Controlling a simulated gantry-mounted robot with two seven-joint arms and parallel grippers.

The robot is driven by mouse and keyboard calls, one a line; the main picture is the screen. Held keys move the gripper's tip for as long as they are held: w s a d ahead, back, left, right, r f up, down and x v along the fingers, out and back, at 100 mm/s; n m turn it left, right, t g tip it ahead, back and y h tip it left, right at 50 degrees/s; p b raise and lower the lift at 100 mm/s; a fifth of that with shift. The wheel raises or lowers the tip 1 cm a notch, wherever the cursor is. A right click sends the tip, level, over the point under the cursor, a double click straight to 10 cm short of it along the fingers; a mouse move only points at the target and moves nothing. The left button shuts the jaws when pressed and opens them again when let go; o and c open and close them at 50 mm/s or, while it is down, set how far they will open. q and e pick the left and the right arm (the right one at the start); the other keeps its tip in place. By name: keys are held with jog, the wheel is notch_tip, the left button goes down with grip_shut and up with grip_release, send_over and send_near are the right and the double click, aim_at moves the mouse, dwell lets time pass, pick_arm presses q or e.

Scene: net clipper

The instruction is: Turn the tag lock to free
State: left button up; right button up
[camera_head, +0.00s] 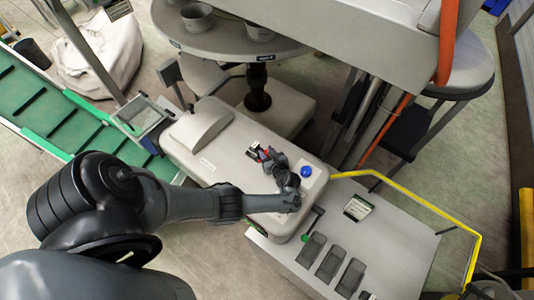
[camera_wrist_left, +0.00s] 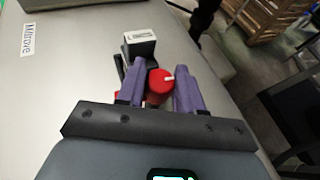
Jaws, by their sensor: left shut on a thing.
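The tag lock's red knob (camera_wrist_left: 160,88) carries a short white mark pointing right in the wrist view. It also shows in the head view as a small red patch (camera_head: 267,154), mostly hidden by my gripper. A small dark block with a white label (camera_wrist_left: 140,44) stands just beyond the knob. My left gripper (camera_wrist_left: 160,72), with purple fingers, is shut on the red knob, one finger on each side. In the head view my left gripper (camera_head: 270,158) is over the grey machine top (camera_head: 230,140). My right gripper is not in view.
A blue button (camera_head: 306,171) sits right of my left gripper. A raised grey cover (camera_head: 203,126) lies to the left. A lower panel with dark slots (camera_head: 330,264) and a yellow rail (camera_head: 440,212) are at the right. A green conveyor (camera_head: 50,110) runs at far left.

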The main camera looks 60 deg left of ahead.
pick_arm(q)
jog(key=shift+n+g, duration=0.5)
jog(key=shift+g, duration=0.1)
jog(key=shift+a+f, duration=0.1)
jog(key=o, duration=0.7)
jog(key=shift+a, duration=0.1)
jog(key=p+v, duration=0.3)
jog(key=v, duration=0.8)
